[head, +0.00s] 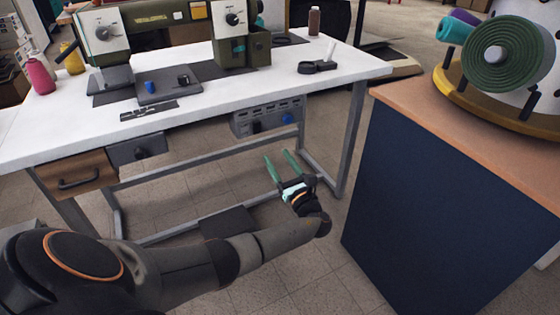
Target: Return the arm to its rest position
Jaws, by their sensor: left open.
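My left gripper (281,164) is at the end of my left arm (270,243), which reaches in from the lower left. Its two green fingers are spread apart with nothing between them. In the picture the gripper appears in front of the lower frame of the white table, below the grey control box. My right gripper and right arm do not show.
A white sewing table (210,93) carries an olive sewing machine (153,17), a pink bottle (40,76) and a thread spool (314,21). A dark blue cabinet (440,200) with fabric rolls (505,54) stands at right. Tiled floor shows between them.

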